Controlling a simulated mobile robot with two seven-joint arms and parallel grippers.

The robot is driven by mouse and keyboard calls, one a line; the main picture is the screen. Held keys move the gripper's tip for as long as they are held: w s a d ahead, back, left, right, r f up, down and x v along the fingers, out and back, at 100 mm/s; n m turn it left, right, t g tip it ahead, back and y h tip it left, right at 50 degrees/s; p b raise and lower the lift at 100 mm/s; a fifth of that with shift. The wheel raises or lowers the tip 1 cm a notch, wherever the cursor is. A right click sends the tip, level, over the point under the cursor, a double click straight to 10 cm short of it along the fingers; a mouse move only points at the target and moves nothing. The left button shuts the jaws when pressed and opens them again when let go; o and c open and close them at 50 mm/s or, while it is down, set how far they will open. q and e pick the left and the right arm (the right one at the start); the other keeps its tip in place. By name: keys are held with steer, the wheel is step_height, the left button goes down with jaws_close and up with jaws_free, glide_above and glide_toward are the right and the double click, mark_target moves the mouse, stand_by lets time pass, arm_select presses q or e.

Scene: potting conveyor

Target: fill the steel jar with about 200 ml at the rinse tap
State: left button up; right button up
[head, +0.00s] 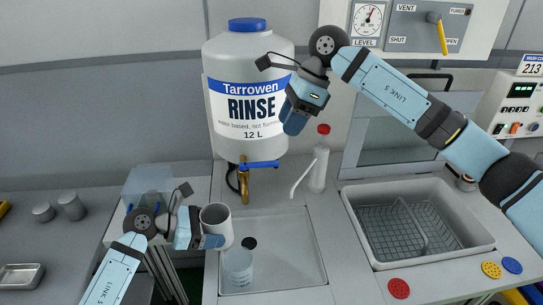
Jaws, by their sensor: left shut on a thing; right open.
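My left gripper (199,237) is shut on a light grey jar (217,219), which looks like the steel jar. Its mouth faces up, and I cannot make out its contents. The jar is in front of and slightly left of the brass rinse tap (244,184), apart from it in the picture. The tap's blue lever (260,164) lies crosswise, and no stream shows. The tap hangs below the white Tarrowen Rinse tank (222,142) with a blue cap. My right gripper (294,116) is open and empty, up in front of the tank's right side.
A clear beaker (238,268) stands in the shallow basin (290,262) under the tap. A red-capped bottle with a bent spout (318,168) stands right of the tap. A grey bin with a mesh basket (365,238) is further right. Two metal cups (71,206) (43,212) stand far left.

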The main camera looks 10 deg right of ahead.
mark_target(268, 163)
steer(key=shift+t+h, duration=0.3)
steer(key=x, duration=0.7)
steer(key=w+x, duration=0.1)
steer(key=x, duration=0.3)
steer(key=shift+r, duration=0.1)
jaws_close()
